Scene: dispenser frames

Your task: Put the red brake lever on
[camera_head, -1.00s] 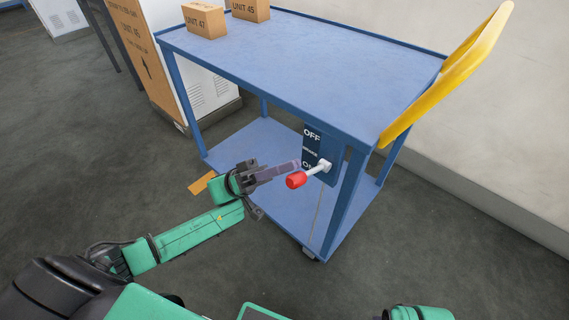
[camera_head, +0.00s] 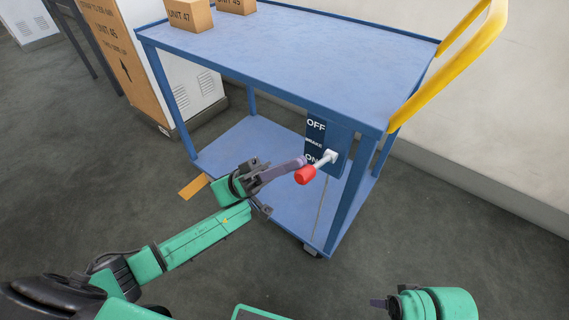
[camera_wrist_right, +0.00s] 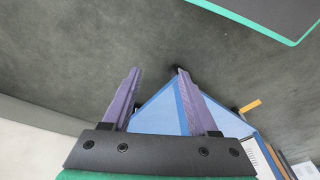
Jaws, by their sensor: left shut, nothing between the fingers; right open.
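The brake lever (camera_head: 322,162) is a pale arm with a red knob (camera_head: 306,175), on a dark blue plate (camera_head: 316,126) marked OFF at the top, BRAKE in the middle and ON below. The lever slants down and left, its knob near the ON label. My left gripper (camera_head: 302,161) is shut and empty, its tips just above and left of the red knob. I cannot tell whether they touch it. My right gripper, at the bottom right of the head view (camera_head: 378,303), is open and empty in the right wrist view (camera_wrist_right: 157,72), away from the lever.
The plate is on a blue two-shelf trolley (camera_head: 290,50) with a yellow handle (camera_head: 450,65). Two cardboard boxes (camera_head: 190,15) stand on its top. A wall is behind it at right. A trolley leg (camera_head: 350,200) stands right of the lever. The floor in front is clear.

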